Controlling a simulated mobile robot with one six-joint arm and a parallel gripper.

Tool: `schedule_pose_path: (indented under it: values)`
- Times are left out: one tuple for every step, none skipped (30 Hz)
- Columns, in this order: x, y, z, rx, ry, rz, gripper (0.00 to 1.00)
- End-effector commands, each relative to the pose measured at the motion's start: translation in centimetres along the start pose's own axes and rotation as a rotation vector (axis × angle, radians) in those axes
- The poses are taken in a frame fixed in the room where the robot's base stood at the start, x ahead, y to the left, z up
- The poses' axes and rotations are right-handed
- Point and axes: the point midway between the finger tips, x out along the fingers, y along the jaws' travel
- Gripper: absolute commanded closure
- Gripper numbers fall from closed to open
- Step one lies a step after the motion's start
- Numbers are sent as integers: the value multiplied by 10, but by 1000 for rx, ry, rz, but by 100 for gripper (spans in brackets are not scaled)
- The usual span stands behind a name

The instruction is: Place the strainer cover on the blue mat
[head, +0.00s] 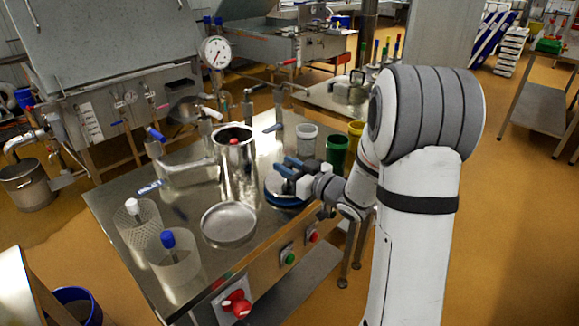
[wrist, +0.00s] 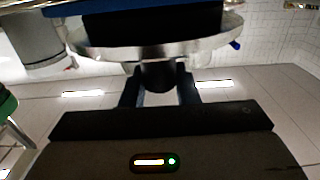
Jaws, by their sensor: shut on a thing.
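My gripper (head: 298,178) is over the right part of the steel table. In the wrist view its fingers (wrist: 160,88) are shut on the dark knob of a pale round disc, the strainer cover (wrist: 110,50). The round blue mat (head: 287,201) shows as a blue edge beneath the gripper and cover. A strip of blue also shows at the top of the wrist view. I cannot tell whether the cover touches the mat or hangs just above it.
A steel pot (head: 236,160) with a red knob inside stands left of the gripper. A shallow steel dish (head: 228,222) lies in front. Two pale moulds (head: 174,262) stand front left. White (head: 306,137), green (head: 337,150) and yellow cups stand behind right.

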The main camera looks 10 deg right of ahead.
Motion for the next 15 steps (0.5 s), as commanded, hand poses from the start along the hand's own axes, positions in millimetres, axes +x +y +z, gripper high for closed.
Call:
schedule_pose_path:
  values:
    - [0, 0, 2, -1, 2, 0, 100]
    - [0, 0, 3, -1, 2, 0, 100]
    - [0, 0, 3, 0, 0, 0, 71]
    - [0, 0, 3, 0, 0, 0, 68]
    - [0, 0, 3, 0, 0, 0, 66]
    - [0, 0, 3, 0, 0, 0, 63]
    - [0, 0, 3, 0, 0, 0, 60]
    - [0, 0, 3, 0, 0, 0, 58]
    - [0, 0, 3, 0, 0, 0, 55]
    - [0, 0, 2, 0, 0, 0, 52]
    - [0, 0, 2, 0, 0, 1, 51]
    - [0, 0, 2, 0, 0, 1, 51]
    - [0, 0, 2, 0, 0, 1, 51]
    - [0, 0, 2, 0, 0, 1, 51]
    - [0, 0, 2, 0, 0, 1, 51]
